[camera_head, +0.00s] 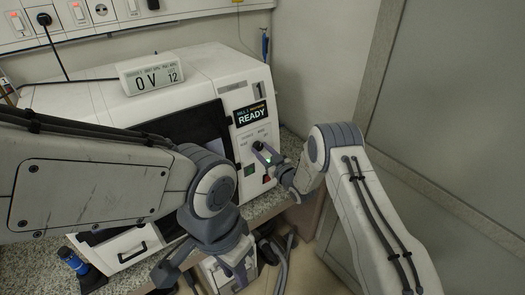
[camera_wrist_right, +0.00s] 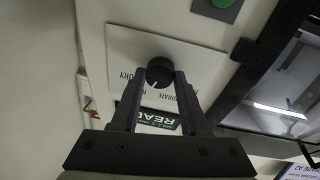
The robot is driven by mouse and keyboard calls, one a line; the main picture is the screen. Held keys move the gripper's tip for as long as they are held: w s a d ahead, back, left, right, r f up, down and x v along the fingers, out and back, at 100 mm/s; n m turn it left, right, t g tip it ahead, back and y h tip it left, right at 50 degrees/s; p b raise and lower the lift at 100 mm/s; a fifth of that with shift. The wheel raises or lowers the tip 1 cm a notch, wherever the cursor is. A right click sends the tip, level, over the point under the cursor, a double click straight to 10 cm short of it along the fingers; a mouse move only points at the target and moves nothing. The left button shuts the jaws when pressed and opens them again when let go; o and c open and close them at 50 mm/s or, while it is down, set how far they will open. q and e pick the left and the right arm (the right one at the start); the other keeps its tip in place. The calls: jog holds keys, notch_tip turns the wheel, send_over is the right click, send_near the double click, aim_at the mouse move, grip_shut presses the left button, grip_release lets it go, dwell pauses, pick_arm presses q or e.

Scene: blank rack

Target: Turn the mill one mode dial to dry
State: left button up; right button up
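Mill one (camera_head: 175,85) is the white machine marked 1 with a READY display (camera_head: 250,113). Its mode dial (camera_wrist_right: 159,73) is a small black knob on a white label plate in the right wrist view, seen upside down. The DRY label (camera_wrist_right: 126,76) is left of the knob; its white mark points down and slightly left in that picture, not at DRY. My right gripper (camera_head: 264,154) is at the panel, its fingertips (camera_wrist_right: 160,76) on both sides of the knob and appearing to touch it. My left gripper (camera_head: 205,274) hangs low before the counter, fingers apart and empty.
A white 0 V display box (camera_head: 150,75) stands on the machine. A green button (camera_wrist_right: 222,2) is near the dial. A white drawer with a black handle (camera_head: 132,252) is below left. A grey door (camera_head: 455,110) is at right. A blue-capped item (camera_head: 72,262) stands at lower left.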

grip_shut()
jog(key=shift+f+m+b, duration=0.1)
jog(key=shift+m+b, duration=0.7)
jog(key=shift+b, duration=0.2)
jog(key=m+b, duration=0.2)
jog(key=shift+a+m+h, duration=0.1)
jog(key=shift+m+h, duration=0.2)
jog(key=shift+h, duration=0.1)
jog(key=m+b, duration=0.2)
jog(key=m, duration=0.1)
jog(key=shift+h+b, duration=0.3)
jog(key=shift+r+m+b, duration=0.2)
jog(key=shift+m+b, duration=0.15)
jog(key=shift+m, duration=0.35)
jog(key=shift+r, duration=0.1)
